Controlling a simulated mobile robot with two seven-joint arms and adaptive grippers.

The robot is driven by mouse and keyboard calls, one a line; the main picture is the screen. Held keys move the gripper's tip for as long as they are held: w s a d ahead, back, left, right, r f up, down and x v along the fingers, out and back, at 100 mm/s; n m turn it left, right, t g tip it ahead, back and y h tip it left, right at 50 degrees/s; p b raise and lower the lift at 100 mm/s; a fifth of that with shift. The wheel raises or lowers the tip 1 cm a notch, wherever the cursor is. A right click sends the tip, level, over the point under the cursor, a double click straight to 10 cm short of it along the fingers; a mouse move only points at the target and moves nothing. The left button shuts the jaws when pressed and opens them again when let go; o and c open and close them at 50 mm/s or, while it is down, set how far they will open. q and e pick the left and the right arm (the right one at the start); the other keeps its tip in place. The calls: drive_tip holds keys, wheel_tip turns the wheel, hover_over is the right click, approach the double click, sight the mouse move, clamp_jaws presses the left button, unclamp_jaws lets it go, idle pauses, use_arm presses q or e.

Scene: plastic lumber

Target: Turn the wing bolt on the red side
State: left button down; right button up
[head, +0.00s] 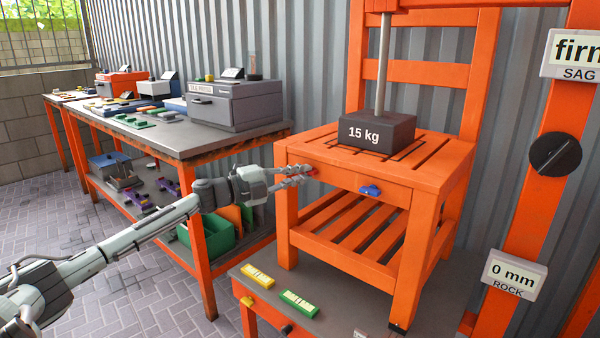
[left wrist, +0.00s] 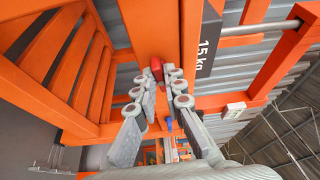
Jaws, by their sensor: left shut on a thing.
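The red wing bolt (head: 313,171) sits on the front apron of the orange plastic chair (head: 345,176), at its left end. My left gripper (head: 304,173) reaches in from the left and is shut on the red wing bolt, which also shows between the fingertips in the left wrist view (left wrist: 157,68). The fingers partly hide the bolt. A blue wing bolt (head: 370,190) sits farther right on the same apron and shows in the left wrist view (left wrist: 169,124). My right gripper is not in view.
A 15 kg weight (head: 377,132) rests on the seat under a vertical rod (head: 383,65). Signs read "firm SAG" (head: 572,55) and "0 mm ROCK" (head: 514,275), near a black knob (head: 556,154). Yellow (head: 258,276) and green (head: 299,302) pieces lie below. A workbench (head: 180,138) stands left.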

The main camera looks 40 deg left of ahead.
use_arm(q)
drive_tip(key=shift+r+m, duration=0.1)
drive_tip(key=shift+m, duration=0.3)
drive_tip(key=c, duration=1.6)
unclamp_jaws()
drive_tip(key=shift+c, duration=0.2)
drive_tip(key=shift+s, duration=0.1)
drive_tip(key=v, duration=1.1)
drive_tip(key=shift+s+a+r, duration=0.15)
drive_tip(key=shift+s+a, duration=0.05)
drive_tip(key=shift+s, duration=0.15)
